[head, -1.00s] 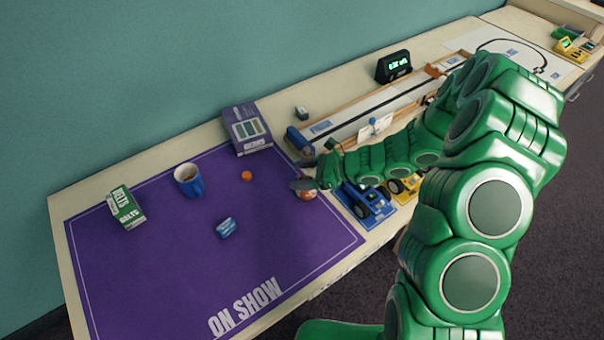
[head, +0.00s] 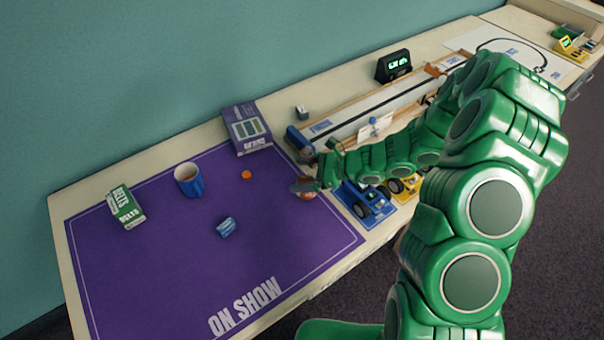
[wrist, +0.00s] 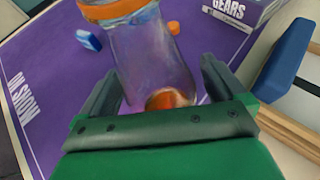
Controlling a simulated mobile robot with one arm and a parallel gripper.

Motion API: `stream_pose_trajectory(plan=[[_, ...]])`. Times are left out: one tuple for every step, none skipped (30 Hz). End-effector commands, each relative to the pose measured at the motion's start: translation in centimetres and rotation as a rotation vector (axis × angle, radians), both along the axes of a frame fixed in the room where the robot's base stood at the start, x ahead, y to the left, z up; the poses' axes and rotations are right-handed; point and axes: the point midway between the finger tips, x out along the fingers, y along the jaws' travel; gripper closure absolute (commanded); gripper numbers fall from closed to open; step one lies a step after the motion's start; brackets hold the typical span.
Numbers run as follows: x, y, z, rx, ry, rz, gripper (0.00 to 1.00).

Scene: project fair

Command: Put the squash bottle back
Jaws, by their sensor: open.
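The squash bottle (wrist: 150,50) is see-through with an orange band and shows orange-red at its near end. In the wrist view it lies between the two fingers of my open gripper (wrist: 160,90). I cannot tell whether the fingers touch it. In the head view my gripper (head: 305,171) is at the right edge of the purple mat (head: 160,270), and only a small orange-brown part of the bottle (head: 307,194) shows there, mostly hidden by the gripper.
On the mat are a blue mug (head: 189,182), a green-and-white box (head: 126,207), a small blue block (head: 226,227) and an orange piece (head: 246,175). A purple gears box (head: 246,130) stands at the back. Blue and yellow vehicles (head: 365,203) sit right of my gripper. The front mat is clear.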

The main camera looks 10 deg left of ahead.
Motion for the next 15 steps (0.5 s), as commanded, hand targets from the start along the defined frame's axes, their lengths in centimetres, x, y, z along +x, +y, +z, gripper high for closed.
stream_pose_trajectory(plan=[[0.1,-0.5,0.2,0.0,0.0,-0.003,0.03],[0.1,-0.8,0.3,0.001,0.0,-0.003,0.03],[0.1,-1.3,0.5,0.001,-0.001,-0.004,0.03],[0.1,-1.6,0.6,0.001,-0.002,-0.004,0.03],[0.1,-2.0,0.8,0.001,-0.001,-0.003,0.03],[0.1,-2.5,1.0,0.001,-0.002,-0.004,0.03],[0.1,-2.9,1.2,0.001,-0.001,-0.004,0.03],[0.1,-3.3,1.4,0.001,-0.001,-0.003,0.03],[0.1,-3.8,1.6,0.0,-0.002,-0.002,0.03],[0.1,-4.2,1.7,0.0,-0.002,-0.003,0.03],[0.1,-4.6,1.9,-0.001,-0.002,-0.002,0.03],[0.1,-5.1,2.1,-0.001,-0.002,-0.002,0.03],[0.1,-5.5,2.3,-0.001,-0.002,-0.003,0.03],[0.1,-5.9,2.5,-0.001,-0.002,-0.003,0.03],[0.1,-6.4,2.7,-0.002,-0.003,-0.002,0.03]])
